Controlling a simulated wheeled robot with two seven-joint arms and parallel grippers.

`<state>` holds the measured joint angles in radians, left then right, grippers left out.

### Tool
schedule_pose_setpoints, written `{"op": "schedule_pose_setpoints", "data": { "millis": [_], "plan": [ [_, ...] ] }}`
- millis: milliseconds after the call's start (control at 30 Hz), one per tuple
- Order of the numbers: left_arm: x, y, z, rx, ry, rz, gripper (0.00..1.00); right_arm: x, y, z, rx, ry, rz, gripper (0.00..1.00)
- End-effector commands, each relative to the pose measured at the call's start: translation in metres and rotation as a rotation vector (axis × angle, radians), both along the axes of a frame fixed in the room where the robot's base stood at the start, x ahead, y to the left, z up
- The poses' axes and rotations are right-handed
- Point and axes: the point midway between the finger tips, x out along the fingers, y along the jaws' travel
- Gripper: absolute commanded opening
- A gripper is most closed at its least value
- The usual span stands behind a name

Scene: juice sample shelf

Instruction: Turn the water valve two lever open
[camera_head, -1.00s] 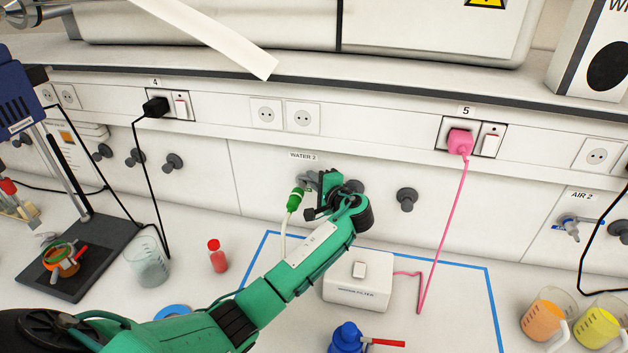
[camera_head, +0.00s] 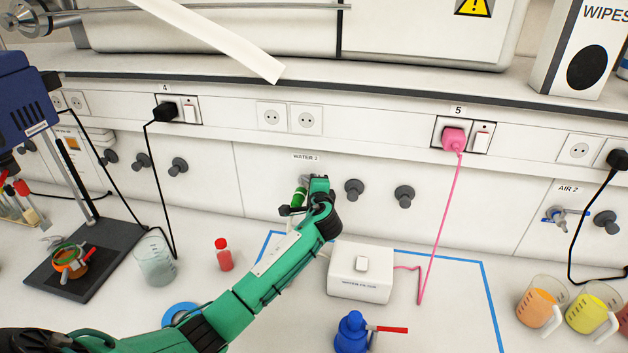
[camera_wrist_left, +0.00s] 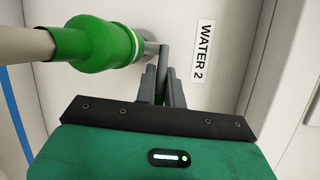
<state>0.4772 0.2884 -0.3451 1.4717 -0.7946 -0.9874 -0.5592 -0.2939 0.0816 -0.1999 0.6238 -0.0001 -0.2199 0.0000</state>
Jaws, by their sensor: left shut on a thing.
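The water valve two sits on the wall panel under the "WATER 2" label (camera_head: 306,157), which also shows in the left wrist view (camera_wrist_left: 204,52). In the head view my left arm mostly hides the valve. In the left wrist view, the thin grey lever (camera_wrist_left: 164,58) stands out from the valve and runs down between the dark fingers of my left gripper (camera_wrist_left: 162,82). The fingers are shut on the lever. A green hose connector (camera_wrist_left: 100,42) is on the valve beside the fingers; it shows in the head view too (camera_head: 299,198). My right gripper is not in view.
A white filter box (camera_head: 360,273) stands on the bench right of my left arm, with a pink cable. A red-capped bottle (camera_head: 223,255) and a beaker (camera_head: 155,262) stand to the left. Grey knobs (camera_head: 354,189) line the panel to the right.

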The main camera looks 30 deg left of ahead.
Motion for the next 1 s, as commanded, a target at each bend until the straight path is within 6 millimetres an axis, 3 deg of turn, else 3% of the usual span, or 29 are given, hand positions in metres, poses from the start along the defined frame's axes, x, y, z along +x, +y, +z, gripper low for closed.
{"op": "schedule_pose_setpoints", "data": {
  "millis": [667, 700, 733, 1000],
  "plan": [
    [-0.003, 0.001, -0.001, -0.001, 0.001, -0.08, 0.0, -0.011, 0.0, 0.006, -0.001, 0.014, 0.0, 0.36],
    [-0.003, 0.001, -0.001, -0.001, 0.001, -0.08, 0.14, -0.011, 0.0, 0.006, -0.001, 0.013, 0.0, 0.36],
    [-0.003, 0.001, -0.001, -0.001, 0.002, -0.08, 0.19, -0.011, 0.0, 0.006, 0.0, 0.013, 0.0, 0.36],
    [-0.003, 0.001, -0.001, -0.001, 0.001, -0.08, 0.19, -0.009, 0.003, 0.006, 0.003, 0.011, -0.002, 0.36]
  ]
}}
